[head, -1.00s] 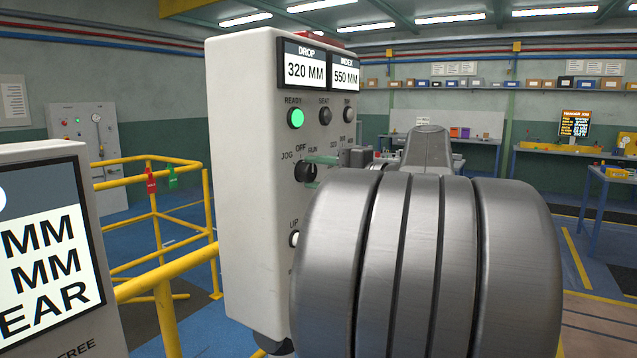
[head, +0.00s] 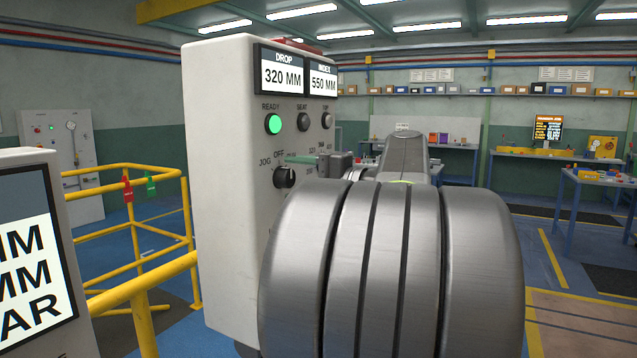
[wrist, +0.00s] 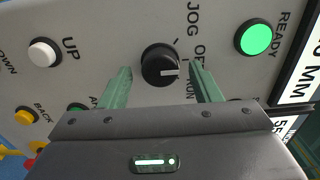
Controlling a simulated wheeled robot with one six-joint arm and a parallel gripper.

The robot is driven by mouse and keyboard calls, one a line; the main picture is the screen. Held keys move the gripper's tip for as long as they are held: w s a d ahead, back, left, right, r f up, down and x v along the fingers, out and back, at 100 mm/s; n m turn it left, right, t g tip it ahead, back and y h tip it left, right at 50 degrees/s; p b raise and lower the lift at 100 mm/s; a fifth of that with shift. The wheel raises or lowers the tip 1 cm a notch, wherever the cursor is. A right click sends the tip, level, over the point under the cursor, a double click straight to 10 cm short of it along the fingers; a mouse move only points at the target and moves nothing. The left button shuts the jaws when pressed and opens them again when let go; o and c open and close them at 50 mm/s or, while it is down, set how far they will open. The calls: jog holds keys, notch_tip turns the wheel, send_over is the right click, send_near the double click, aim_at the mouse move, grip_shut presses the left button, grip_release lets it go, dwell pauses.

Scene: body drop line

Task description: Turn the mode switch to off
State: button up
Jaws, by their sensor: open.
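The mode switch is a round black knob (head: 285,177) on the pale control box, below the JOG and OFF labels. In the wrist view the knob (wrist: 158,64) sits between my gripper's (wrist: 159,71) two green fingers, with a gap on each side. Its white pointer line faces right there, between the OFF and RUN labels; I cannot tell the exact setting. My gripper (head: 300,167) is open. In the head view one fingertip shows just above the knob, and my arm hides the other.
The control box (head: 215,200) carries a lit green READY lamp (head: 273,124) and displays on top. UP (wrist: 45,52) and BACK (wrist: 26,116) buttons lie near the fingers. A yellow railing (head: 150,280) and another screen (head: 30,250) stand to the left.

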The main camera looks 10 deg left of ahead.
jog(key=b+v, duration=0.1)
jog(key=v, duration=1.2)
jog(key=shift+d, duration=0.25)
jog(key=p+x, duration=0.1)
jog(key=x, duration=1.2)
jog(key=shift+a, duration=0.4)
